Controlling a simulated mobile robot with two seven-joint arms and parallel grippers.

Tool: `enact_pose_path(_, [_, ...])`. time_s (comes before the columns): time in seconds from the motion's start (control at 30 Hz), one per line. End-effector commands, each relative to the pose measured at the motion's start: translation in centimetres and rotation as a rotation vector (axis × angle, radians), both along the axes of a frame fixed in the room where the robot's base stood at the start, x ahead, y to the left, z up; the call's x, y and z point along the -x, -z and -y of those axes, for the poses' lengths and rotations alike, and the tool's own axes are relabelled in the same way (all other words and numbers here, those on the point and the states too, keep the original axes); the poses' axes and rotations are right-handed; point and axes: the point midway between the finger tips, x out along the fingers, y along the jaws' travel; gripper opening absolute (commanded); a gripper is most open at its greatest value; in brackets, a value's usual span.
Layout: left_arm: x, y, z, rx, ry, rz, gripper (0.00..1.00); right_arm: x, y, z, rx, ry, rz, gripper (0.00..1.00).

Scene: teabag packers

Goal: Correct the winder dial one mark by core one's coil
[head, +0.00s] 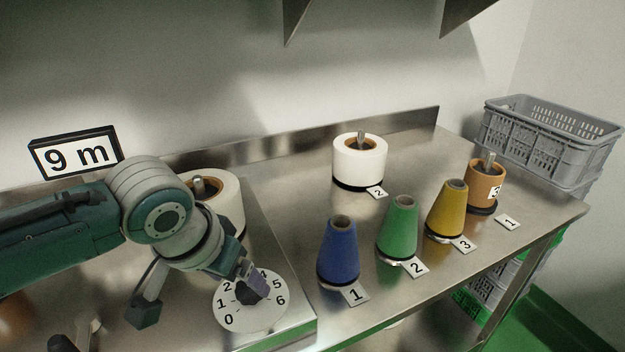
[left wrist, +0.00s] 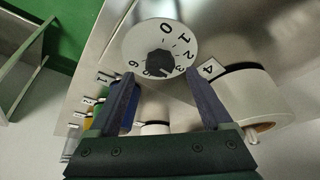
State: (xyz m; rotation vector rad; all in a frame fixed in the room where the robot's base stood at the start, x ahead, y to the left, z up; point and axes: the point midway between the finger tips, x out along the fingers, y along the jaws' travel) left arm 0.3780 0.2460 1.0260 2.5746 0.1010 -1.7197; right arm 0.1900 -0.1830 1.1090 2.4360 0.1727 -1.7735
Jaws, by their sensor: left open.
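The winder dial (head: 231,316) is a white disc with black numbers from 0 to 6 and a dark knob (head: 244,294) at its centre. In the left wrist view, the dial (left wrist: 135,42) and knob (left wrist: 160,63) lie ahead of my fingers. Which mark the knob points at is unclear. My left gripper (head: 256,278) is over the dial, its fingers open on either side of the knob in the left wrist view (left wrist: 160,90); contact cannot be told. My right gripper is not in view.
A white roll (head: 358,162) stands by another tag 2. Blue (head: 338,255), green (head: 399,230) and yellow (head: 447,208) cones stand right of the dial. Another white roll (head: 232,195) is behind my arm. A "9 m" sign (head: 75,152) is at left, grey crates (head: 545,140) at right.

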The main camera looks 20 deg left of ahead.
Motion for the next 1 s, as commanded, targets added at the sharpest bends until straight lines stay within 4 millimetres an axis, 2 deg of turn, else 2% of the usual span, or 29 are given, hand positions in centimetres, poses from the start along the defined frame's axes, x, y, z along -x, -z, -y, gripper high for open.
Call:
enact_pose_path(0.03, [0.4,-1.2,0.0,0.0,0.002,0.002,0.83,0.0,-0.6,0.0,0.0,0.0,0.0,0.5])
enact_pose_path(0.2, [1.5,-3.7,0.1,0.0,0.001,0.002,0.83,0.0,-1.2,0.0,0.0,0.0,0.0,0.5])
enact_pose_path(0.4, [2.2,-5.4,0.2,0.001,0.0,0.001,0.83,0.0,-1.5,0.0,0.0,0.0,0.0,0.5])
enact_pose_path(1.0, [2.6,-5.6,0.5,0.003,0.007,-0.003,0.83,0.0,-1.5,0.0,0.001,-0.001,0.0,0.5])
